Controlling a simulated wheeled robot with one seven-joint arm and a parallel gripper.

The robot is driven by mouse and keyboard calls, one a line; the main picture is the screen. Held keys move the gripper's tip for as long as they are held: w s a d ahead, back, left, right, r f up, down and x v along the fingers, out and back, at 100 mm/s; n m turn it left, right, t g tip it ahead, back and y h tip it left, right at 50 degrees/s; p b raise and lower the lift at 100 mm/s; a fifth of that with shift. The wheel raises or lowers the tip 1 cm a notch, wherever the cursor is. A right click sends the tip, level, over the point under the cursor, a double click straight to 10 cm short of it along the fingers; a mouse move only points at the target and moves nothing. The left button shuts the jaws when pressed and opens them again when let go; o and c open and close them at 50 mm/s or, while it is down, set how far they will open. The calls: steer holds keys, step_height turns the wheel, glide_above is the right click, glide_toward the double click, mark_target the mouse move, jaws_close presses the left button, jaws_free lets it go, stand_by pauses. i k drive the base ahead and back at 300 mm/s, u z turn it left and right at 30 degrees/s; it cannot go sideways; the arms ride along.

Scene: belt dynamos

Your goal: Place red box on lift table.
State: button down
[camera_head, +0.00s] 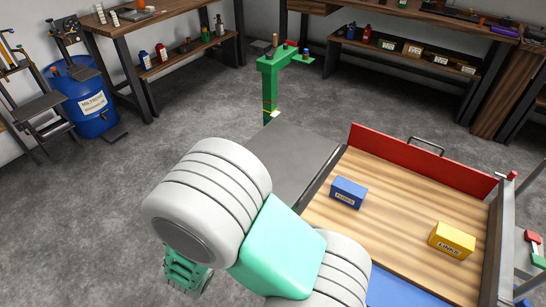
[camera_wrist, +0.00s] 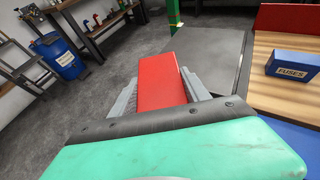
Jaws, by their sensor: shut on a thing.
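My gripper (camera_wrist: 160,80) is shut on the red box (camera_wrist: 158,68), with one grey finger on each side of it. The box is held in the air and hides part of the floor and the near-left edge of the plate. The lift table appears to be the flat dark grey plate (camera_head: 292,150) in front of a green post. It also shows in the wrist view (camera_wrist: 217,52), to the right of the box, and its visible top is bare.
Right of the plate is a wooden surface (camera_head: 390,215) with a red back wall (camera_head: 420,160). A blue FUSES box (camera_head: 348,192) and a yellow LINKS box (camera_head: 452,240) stand on it. The green post (camera_head: 270,90) rises behind the plate. Open floor lies left.

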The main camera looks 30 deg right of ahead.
mark_target(275, 152)
steer(key=u, duration=0.6)
steer(key=i, duration=1.15)
